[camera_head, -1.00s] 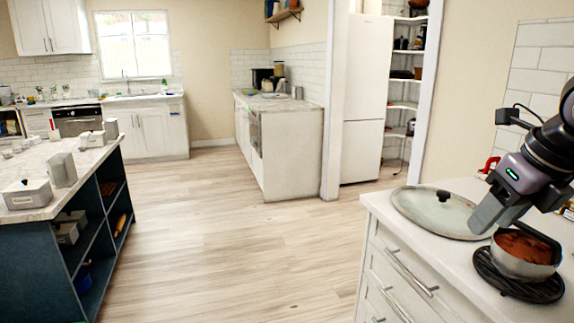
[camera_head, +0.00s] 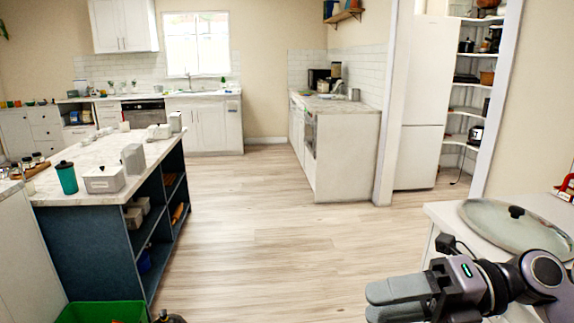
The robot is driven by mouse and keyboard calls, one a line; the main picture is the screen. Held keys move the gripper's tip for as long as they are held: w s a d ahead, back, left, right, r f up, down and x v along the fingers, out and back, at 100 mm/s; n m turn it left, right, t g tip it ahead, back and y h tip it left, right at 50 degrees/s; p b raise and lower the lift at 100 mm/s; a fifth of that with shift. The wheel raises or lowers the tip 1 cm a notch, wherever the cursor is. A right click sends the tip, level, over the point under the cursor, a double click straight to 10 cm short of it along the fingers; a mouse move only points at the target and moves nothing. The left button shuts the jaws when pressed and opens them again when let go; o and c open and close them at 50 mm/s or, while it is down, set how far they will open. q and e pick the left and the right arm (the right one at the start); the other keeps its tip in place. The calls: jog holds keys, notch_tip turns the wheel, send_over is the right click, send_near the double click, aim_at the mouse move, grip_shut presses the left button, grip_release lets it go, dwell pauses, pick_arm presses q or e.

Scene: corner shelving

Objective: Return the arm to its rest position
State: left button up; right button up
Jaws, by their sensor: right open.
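My right gripper (camera_head: 395,297) is at the lower right of the head view, in front of the white counter's near left edge. It points left with its grey fingers, is open and holds nothing that I can see. The right arm comes in from the right edge of the picture.
The white counter (camera_head: 450,212) at the right bears a lid with a black knob (camera_head: 515,232). An island with dark blue shelves (camera_head: 100,245) stands at the left, with a green bin (camera_head: 103,312) in front. The wooden floor (camera_head: 290,240) between is clear.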

jog(key=w+d+f+m+t+h, duration=0.2)
jog(key=f+m+t+h, duration=0.2)
jog(key=f+m+t, duration=0.65)
jog(key=w+d+f+m+t+h, duration=0.3)
jog(key=m+t, duration=0.4)
jog(key=m, duration=0.9)
jog(key=s+f+m+g+h, duration=0.3)
jog(key=s+f, duration=0.4)
jog(key=f, duration=0.3)
jog(key=s+d+f+m+g+h+p, duration=0.1)
jog(key=s+f+m+g+h, duration=0.2)
jog(key=s+f+m, duration=0.3)
notch_tip(320, 180, down, 5)
jog(key=shift+s+d+g+h, duration=0.15)
jog(key=shift+s+g+h, duration=0.25)
jog(key=shift+s+g, duration=0.65)
jog(key=shift+s+m, duration=0.2)
jog(key=shift+m, duration=0.05)
